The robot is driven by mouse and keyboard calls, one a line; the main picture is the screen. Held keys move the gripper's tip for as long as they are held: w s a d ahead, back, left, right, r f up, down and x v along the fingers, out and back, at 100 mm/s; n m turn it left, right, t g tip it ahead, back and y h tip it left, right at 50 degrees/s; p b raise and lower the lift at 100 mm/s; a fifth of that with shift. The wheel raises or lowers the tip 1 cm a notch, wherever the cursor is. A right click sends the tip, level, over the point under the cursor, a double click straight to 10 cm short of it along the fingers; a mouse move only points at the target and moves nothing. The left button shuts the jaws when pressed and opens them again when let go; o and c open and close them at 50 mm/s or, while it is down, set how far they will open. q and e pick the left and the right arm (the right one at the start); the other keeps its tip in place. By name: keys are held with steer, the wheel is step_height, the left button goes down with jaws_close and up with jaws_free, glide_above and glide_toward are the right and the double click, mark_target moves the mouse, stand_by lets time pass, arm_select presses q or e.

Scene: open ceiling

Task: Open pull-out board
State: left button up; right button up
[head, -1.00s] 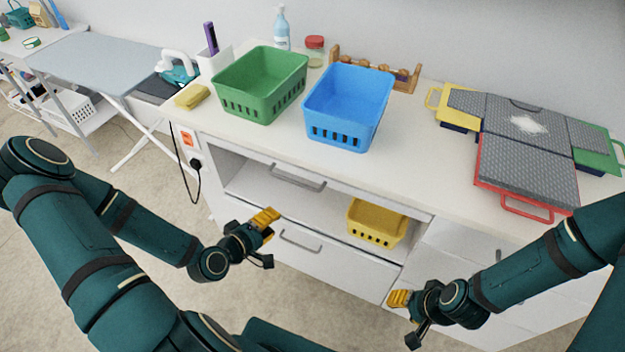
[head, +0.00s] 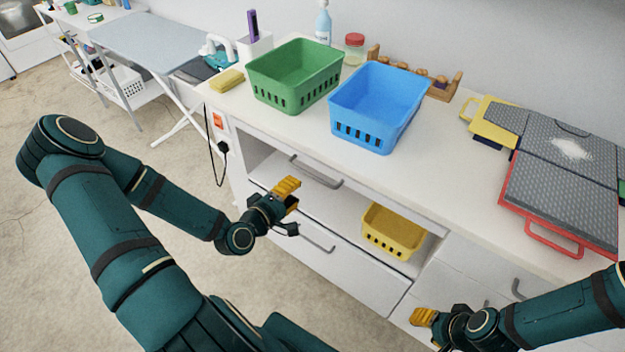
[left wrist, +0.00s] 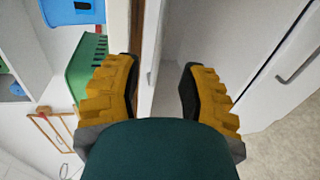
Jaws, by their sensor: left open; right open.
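The pull-out board (head: 369,199) is a thin white front directly under the countertop, with a grey bar handle (head: 316,173). It looks pushed in, above an open shelf. My left gripper (head: 288,192) is open and empty, in front of the cabinet, just below and left of that handle. In the left wrist view its two yellow fingers (left wrist: 160,88) are spread, with the cabinet front seen between them; I cannot tell which strip there is the handle. My right gripper (head: 425,318) is open and empty, low at the right by the cabinet front.
A lower drawer (head: 340,262) has its own grey handle. A yellow basket (head: 393,232) stands on the open shelf. A green basket (head: 294,78), a blue basket (head: 378,107) and grey panels (head: 565,185) sit on the countertop. An ironing board (head: 150,42) stands at the left.

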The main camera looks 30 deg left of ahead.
mark_target(312, 174)
arm_select(q)
steer(key=b+x, duration=0.1)
steer(key=x, duration=0.8)
steer(key=shift+o, duration=0.2)
steer(key=shift+s, duration=0.1)
jaws_close()
